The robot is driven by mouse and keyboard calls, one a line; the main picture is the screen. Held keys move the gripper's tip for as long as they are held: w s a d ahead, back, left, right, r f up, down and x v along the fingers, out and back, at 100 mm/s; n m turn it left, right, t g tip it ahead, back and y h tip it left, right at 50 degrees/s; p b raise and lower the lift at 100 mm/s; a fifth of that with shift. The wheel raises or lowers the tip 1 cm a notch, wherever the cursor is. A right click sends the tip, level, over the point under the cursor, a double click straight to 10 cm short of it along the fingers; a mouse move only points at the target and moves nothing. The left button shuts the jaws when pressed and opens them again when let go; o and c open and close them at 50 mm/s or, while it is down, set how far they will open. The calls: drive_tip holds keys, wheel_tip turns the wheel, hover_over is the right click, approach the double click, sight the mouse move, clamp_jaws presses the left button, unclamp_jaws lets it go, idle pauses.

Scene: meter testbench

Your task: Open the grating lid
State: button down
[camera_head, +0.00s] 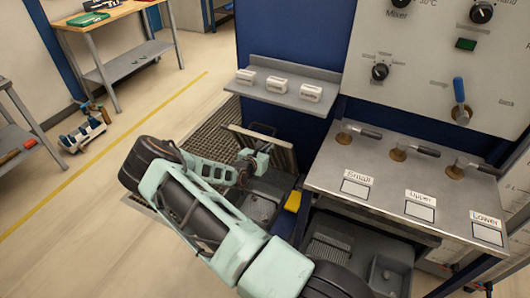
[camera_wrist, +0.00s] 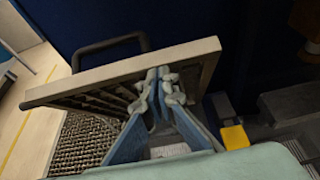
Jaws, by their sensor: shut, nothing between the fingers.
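The grating lid (camera_head: 279,147) stands tilted up behind my gripper in the head view, over the left basin (camera_head: 257,205). In the wrist view the lid's pale frame (camera_wrist: 105,76) crosses the upper middle, with its dark slatted underside towards me. My gripper (camera_head: 252,160) is shut and empty on the near side of the lid. In the wrist view its fingertips (camera_wrist: 160,82) are close together just under the lid's top edge. They look very near or against it; contact cannot be told. My forearm hides part of the basin.
A yellow block (camera_head: 293,201) sits at the basin's right edge. A steel counter (camera_head: 405,185) with several levers stands to the right. A shelf (camera_head: 275,87) with three white labelled pieces juts out above the lid. A floor grating (camera_head: 212,135) lies left of the lid.

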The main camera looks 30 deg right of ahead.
drive_tip(key=shift+g+y, duration=0.4)
drive_tip(key=shift+y, duration=0.2)
drive_tip(key=w+d+r, duration=0.1)
drive_tip(key=d, duration=0.1)
drive_tip(key=w+d+r, duration=0.1)
drive_tip(key=w+d, duration=0.1)
drive_tip(key=w+d+r+p, duration=0.1)
drive_tip(key=d, duration=0.1)
drive_tip(key=shift+w+r, duration=0.15)
drive_tip(key=shift+w, duration=0.1)
drive_tip(key=shift+w+d+r, duration=0.25)
drive_tip(key=shift+w+d, duration=0.3)
drive_tip(key=shift+d, duration=0.05)
